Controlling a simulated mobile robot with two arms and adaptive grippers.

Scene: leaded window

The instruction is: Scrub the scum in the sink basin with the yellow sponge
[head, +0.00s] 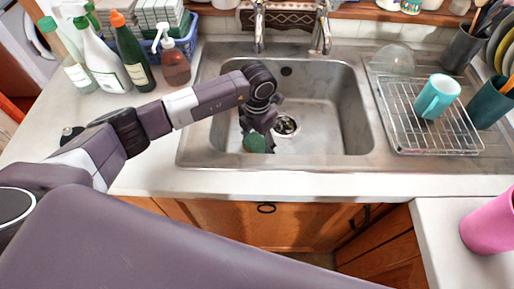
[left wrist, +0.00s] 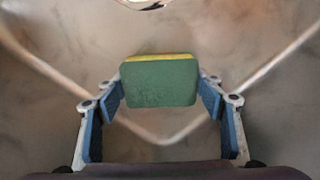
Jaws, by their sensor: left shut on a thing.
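The sponge (head: 254,143) shows its green scouring side in the head view, low in the left part of the sink basin. The left wrist view shows the green face of the sponge (left wrist: 158,84) with a thin yellow edge along its top. My left gripper (head: 258,132) reaches down into the basin (head: 335,125) and is shut on the sponge, with blue pads at both sides of it. Whether the sponge touches the basin floor I cannot tell. Dull brownish-grey smudges show on the basin floor; the arm hides part of it. My right gripper is not in view.
The drain (head: 285,125) is just right of the gripper. Taps (head: 320,30) stand behind the basin. A wire rack (head: 440,120) with a turquoise mug (head: 437,95) is at the right. Bottles (head: 130,55) stand on the left counter. A pink cup (head: 488,222) is at front right.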

